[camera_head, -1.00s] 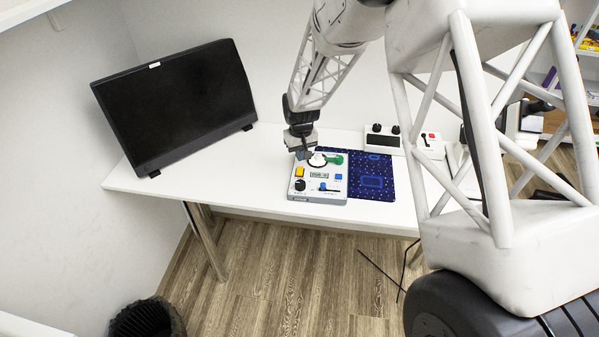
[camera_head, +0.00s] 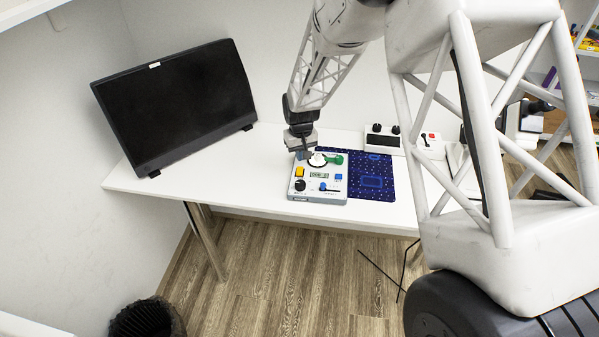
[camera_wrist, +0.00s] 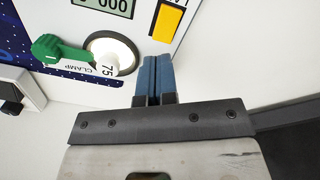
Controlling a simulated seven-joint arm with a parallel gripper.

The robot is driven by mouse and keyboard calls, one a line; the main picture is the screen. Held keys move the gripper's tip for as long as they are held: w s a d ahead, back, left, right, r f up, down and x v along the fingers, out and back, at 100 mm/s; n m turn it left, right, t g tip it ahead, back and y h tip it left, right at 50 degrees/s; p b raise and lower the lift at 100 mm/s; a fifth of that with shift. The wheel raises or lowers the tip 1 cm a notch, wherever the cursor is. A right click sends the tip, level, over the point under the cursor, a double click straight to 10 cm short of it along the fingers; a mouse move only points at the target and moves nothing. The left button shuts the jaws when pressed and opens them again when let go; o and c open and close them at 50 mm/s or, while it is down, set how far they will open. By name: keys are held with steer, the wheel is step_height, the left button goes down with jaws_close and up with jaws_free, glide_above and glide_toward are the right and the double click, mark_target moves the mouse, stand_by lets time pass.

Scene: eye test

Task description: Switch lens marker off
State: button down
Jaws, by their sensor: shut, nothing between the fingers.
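A grey control box (camera_head: 322,196) lies on the table. It has a yellow rocker or button (camera_head: 299,172), a small display (camera_head: 319,175), a black knob (camera_head: 300,185), a blue button (camera_head: 338,177), a blue slider (camera_head: 323,187) and a green clamp lever (camera_head: 335,158). Which control is the lens marker switch cannot be read. My gripper (camera_head: 303,154) is over the box's back left edge. In the wrist view its blue fingers (camera_wrist: 153,62) are together and empty, close to the yellow control (camera_wrist: 168,20) and right of a round lens holder (camera_wrist: 112,52) marked 75.
A dark blue patterned mat (camera_head: 372,194) lies right of the box. A white unit with black knobs (camera_head: 383,150) and a panel with a red button (camera_head: 431,153) stand behind it. A black monitor (camera_head: 180,105) stands at the left. The white table (camera_head: 235,190) is clear between monitor and box.

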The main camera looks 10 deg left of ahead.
steer(key=shift+f, duration=1.65)
stand_by(1.5)
steer(key=shift+r, duration=0.1)
step_height(320, 180, up, 7)
stand_by(1.2)
stand_by(0.3)
